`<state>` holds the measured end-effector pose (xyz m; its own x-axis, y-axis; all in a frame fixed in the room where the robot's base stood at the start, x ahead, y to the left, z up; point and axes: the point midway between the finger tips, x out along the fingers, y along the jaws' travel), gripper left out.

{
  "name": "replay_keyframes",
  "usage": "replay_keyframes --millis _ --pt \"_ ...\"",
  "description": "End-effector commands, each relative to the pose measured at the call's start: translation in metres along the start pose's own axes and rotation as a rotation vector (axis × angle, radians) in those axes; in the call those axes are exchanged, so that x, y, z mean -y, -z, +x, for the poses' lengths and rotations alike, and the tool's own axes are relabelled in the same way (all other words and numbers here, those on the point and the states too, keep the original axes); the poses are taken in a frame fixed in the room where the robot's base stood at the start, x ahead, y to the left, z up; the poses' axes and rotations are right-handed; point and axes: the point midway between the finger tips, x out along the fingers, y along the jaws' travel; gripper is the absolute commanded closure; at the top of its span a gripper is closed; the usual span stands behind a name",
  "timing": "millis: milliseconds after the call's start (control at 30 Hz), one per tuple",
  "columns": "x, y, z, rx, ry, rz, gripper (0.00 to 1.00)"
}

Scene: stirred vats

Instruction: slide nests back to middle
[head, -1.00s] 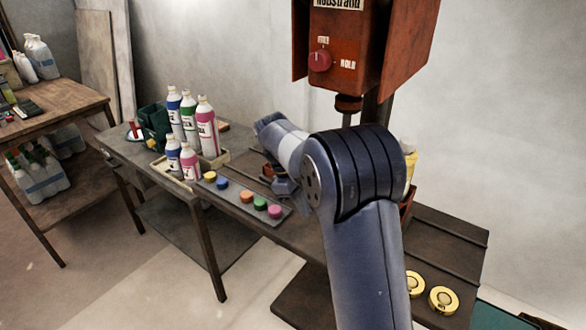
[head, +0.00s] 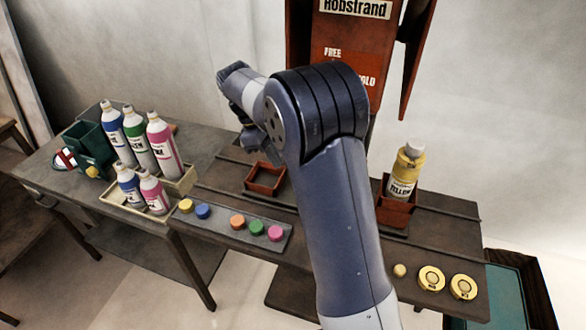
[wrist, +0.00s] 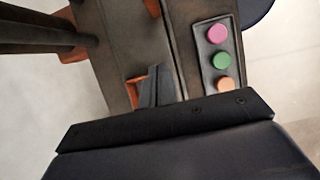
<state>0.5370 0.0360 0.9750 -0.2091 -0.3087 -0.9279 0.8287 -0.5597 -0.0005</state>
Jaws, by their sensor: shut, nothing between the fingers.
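An empty red square nest (head: 265,180) stands on the bench left of my forearm. A second red nest (head: 396,214) stands to the right of my arm and holds a yellow-labelled bottle (head: 402,180). My gripper (head: 250,140) is above and behind the empty nest in the head view, partly hidden by my arm. In the wrist view the shut, empty fingers (wrist: 156,75) are beside an orange-red nest (wrist: 136,88) and partly cover it. I cannot tell whether they touch it.
The red mixer (head: 345,60) stands behind my arm; its knob is hidden. Several bottles (head: 164,145) stand in a crate at left. A strip of coloured caps (head: 236,223) lies along the front. Yellow lids (head: 431,279) lie at front right.

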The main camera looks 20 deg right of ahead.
Motion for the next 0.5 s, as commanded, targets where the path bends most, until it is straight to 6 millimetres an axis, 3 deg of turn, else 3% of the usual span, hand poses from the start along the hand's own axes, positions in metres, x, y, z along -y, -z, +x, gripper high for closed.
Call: replay_keyframes --millis 233,500 --pt "0.0 -0.001 0.019 0.003 0.003 0.0 1.0" --pt "0.001 -0.001 0.076 0.004 0.004 0.0 1.0"
